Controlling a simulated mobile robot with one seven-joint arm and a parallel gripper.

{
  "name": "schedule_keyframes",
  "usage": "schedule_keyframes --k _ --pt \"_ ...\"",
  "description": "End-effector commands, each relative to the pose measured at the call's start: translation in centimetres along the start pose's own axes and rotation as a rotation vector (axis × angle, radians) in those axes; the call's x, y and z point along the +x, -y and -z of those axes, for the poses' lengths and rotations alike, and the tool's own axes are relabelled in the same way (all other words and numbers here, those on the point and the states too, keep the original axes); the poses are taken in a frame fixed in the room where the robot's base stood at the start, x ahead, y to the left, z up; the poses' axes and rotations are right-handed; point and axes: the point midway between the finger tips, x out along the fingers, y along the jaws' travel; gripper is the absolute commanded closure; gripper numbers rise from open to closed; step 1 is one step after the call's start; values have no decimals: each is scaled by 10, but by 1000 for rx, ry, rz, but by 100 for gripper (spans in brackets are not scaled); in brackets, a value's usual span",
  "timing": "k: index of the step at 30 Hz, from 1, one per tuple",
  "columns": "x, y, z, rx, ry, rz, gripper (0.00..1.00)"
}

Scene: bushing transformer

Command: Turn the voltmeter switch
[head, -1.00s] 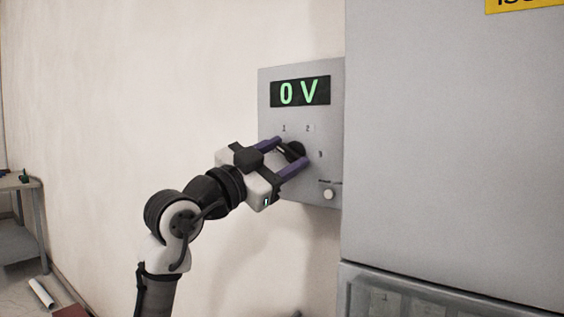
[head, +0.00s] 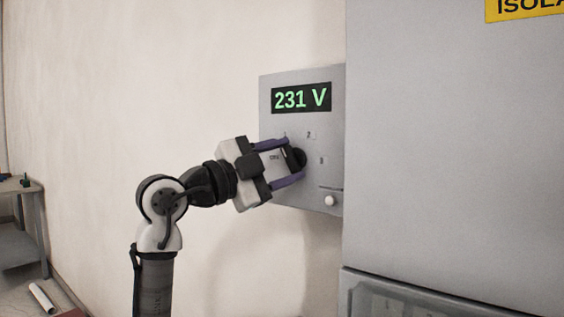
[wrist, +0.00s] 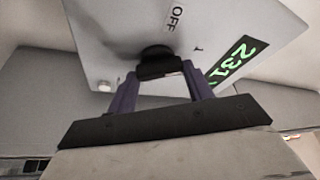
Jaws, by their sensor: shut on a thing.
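The voltmeter panel (head: 326,190) is a grey box on the wall, and its display (head: 301,99) reads 231 V in green. The black rotary switch (head: 297,158) sits below the display, with the marks 1, 2 and 3 around it. My gripper (head: 292,161) reaches it from the left, with its purple fingers on either side of the knob and shut on it. In the wrist view the switch (wrist: 158,63) lies between the fingertips, and an OFF label (wrist: 177,17) shows on the panel. The exact pointing of the knob is partly hidden by my gripper.
A white round button (head: 330,200) is at the panel's lower right. A large grey cabinet (head: 450,150) stands close to the right of the panel. A grey table (head: 20,225) is at the far left. The wall left of my arm is bare.

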Motion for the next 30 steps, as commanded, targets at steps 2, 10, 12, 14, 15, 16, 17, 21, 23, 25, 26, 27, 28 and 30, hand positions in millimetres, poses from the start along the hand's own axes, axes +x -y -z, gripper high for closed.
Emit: schedule_keyframes --k 2,10,12,14,15,16,17,21,23,25,26,27,28,30 --pt "0 0 0 2 1 -1 72" --pt "0 0 0 1 1 -1 48" --pt "0 0 0 1 1 -1 39" --pt "0 0 0 1 1 0 31" --pt "0 0 0 1 1 0 27" --pt "0 0 0 0 1 0 27" --pt "0 0 0 0 1 0 27" --pt "0 0 0 0 1 0 27" --pt "-1 0 0 0 1 0 27" --pt "-4 0 -1 0 1 1 27" --pt "-6 0 -1 0 1 1 27" --pt "-10 -1 -1 0 1 2 27" --pt "-15 -1 -1 0 1 3 27" --pt "-27 -2 -2 0 2 2 27"
